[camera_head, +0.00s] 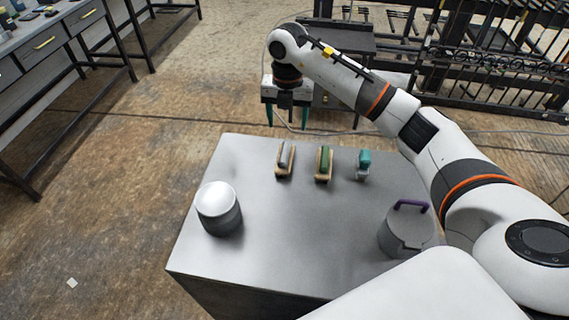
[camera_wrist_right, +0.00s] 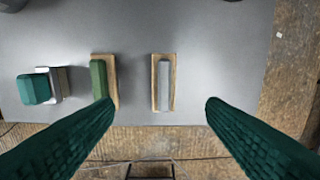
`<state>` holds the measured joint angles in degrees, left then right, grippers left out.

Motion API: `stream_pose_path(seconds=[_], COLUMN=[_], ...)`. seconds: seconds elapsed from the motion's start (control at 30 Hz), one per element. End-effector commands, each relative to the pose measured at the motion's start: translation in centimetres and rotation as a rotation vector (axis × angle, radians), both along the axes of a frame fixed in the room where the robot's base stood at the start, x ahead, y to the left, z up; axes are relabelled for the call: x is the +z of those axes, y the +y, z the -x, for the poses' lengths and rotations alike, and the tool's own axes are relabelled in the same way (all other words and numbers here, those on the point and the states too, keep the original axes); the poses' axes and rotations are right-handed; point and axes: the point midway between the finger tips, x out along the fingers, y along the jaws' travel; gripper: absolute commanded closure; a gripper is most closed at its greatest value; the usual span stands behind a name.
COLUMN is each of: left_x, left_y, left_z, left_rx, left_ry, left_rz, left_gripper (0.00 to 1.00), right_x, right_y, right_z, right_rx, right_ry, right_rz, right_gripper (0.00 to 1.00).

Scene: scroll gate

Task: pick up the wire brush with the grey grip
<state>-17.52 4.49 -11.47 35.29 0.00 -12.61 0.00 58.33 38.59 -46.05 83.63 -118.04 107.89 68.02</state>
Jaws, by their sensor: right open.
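The wire brush with the grey grip (camera_head: 285,158) lies on the metal table near its far edge, leftmost of three brushes in the head view. It has a tan wooden block and also shows in the right wrist view (camera_wrist_right: 164,82). My right gripper (camera_head: 288,117) is open and empty beyond the table's far edge in the head view. In the right wrist view its teal fingers (camera_wrist_right: 158,104) are spread wide, with the grey-grip brush between their lines and apart from both. My left gripper is not in view.
A green-grip brush (camera_head: 324,162) and a teal-grip brush with a pale base (camera_head: 363,163) lie to the right. A white-topped canister (camera_head: 219,207) stands at left, a grey lidded container with a purple handle (camera_head: 407,232) at right. The metal table's (camera_head: 300,235) middle is clear.

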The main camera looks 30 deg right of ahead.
Motion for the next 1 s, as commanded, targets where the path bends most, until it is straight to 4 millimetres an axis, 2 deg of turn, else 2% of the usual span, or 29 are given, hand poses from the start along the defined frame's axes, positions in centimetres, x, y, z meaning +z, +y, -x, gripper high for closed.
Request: stream_pose_path(seconds=[0.03,0.23,0.37,0.63,0.87,1.0], left_x=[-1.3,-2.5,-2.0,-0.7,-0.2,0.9], left_y=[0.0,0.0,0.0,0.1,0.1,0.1], left_z=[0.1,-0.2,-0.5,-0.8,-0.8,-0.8], left_rx=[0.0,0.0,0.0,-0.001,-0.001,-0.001], left_ry=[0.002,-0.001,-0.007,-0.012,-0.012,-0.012], left_rz=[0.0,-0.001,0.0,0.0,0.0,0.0], left_gripper=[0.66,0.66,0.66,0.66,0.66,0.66], right_x=[-1.3,-2.6,-3.7,-8.1,-9.8,-11.7], right_y=[0.0,0.0,0.0,0.1,0.1,0.4], right_z=[0.0,0.0,0.0,0.0,-0.1,-0.5], right_rx=[0.0,0.0,-0.001,-0.001,0.0,-0.001], right_ry=[0.0,0.0,0.004,0.003,0.002,0.005], right_rz=[0.0,0.0,0.001,-0.001,0.0,-0.001], right_gripper=[0.35,0.35,0.35,0.35,0.35,0.35])
